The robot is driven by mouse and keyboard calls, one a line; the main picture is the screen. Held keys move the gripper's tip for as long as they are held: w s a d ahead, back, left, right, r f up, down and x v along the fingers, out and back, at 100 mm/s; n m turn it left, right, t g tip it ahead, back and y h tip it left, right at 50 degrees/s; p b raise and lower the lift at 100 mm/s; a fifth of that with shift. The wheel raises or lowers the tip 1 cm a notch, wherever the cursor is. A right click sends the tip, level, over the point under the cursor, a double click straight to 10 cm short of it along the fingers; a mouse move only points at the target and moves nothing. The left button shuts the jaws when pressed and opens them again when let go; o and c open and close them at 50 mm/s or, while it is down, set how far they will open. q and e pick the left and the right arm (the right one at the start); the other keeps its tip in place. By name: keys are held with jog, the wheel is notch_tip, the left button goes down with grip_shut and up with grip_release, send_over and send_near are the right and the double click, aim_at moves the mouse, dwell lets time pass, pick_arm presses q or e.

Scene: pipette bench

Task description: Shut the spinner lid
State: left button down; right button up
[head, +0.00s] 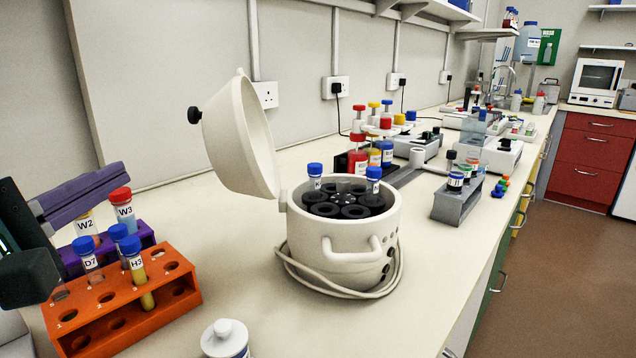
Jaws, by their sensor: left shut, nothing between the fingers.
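The spinner (345,243) is a round cream pot with a front handle, standing on the bench in the middle of the head view. Its domed lid (240,137) stands open, tipped up on the left side, with a black knob at its outer left. The black rotor (345,211) shows inside, with two blue-capped tubes (373,182) standing in it. My left gripper (122,177) is at the left edge, apart from the lid and to its left. Its purple fingers are shut and empty. My right gripper is out of view.
An orange rack (180,290) with blue-capped tubes stands at front left, a purple rack (143,232) behind it. A white-lidded jar (225,338) is at the front edge. A grey rack (452,207) is right of the spinner. The bench between orange rack and spinner is clear.

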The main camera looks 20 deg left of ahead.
pick_arm(q)
jog(key=shift+w+a+n, duration=0.2)
jog(key=shift+w+n, duration=0.1)
jog(key=shift+w, duration=0.1)
jog(key=w+d+r+p, duration=0.1)
jog(key=w+d+p, duration=0.1)
jog(key=w, duration=0.8)
jog(key=shift+w+r, duration=0.25)
jog(key=shift+w, duration=0.05)
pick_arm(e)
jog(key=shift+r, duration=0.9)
pick_arm(q)
jog(key=shift+p, duration=0.35)
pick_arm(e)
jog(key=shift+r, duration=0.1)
